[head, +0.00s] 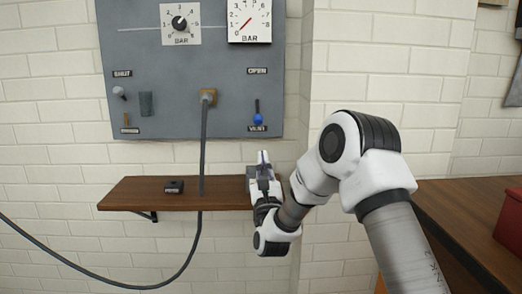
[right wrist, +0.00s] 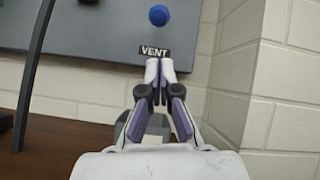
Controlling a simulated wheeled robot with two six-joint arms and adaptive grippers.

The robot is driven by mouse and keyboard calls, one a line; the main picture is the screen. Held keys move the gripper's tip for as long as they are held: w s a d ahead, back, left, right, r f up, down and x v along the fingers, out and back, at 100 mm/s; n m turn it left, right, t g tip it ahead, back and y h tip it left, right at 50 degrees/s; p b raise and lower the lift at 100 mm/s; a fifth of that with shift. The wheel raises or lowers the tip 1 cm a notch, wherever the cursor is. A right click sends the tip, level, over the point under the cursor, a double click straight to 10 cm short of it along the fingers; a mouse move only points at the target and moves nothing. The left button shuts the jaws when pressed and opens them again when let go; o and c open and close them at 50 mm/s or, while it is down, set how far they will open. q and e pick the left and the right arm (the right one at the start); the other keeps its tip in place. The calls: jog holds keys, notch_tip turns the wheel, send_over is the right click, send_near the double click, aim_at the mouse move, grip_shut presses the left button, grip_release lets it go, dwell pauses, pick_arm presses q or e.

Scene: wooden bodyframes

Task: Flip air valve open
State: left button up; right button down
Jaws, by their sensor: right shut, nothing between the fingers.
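A grey wall panel (head: 180,75) carries a small lever with a blue ball end (head: 258,119). The lever hangs down, its ball just above the VENT label (head: 257,128) and well below the OPEN label (head: 257,70). In the right wrist view the blue ball (right wrist: 158,15) is at the top, above the VENT label (right wrist: 155,52). My right gripper (head: 263,153) is shut and empty, fingers pointing up, below the lever and apart from the ball. In the right wrist view its fingertips (right wrist: 160,66) appear just under the label. My left gripper is not in view.
A wooden shelf (head: 130,196) below the panel holds a small black block (head: 174,186). A hose (head: 203,150) hangs from the panel past the shelf. A left toggle (head: 119,92) sits under a SHUT label. A wall corner stands right of the panel; a brown table (head: 470,215) is far right.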

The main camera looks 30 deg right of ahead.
aim_at(258, 111)
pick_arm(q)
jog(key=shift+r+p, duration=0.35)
pick_arm(e)
jog(key=x, duration=0.8)
jog(key=shift+w+d+r, duration=0.15)
jog(key=shift+w+r, duration=0.05)
jog(key=shift+w, duration=0.1)
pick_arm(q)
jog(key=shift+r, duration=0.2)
pick_arm(e)
jog(key=shift+r, duration=0.1)
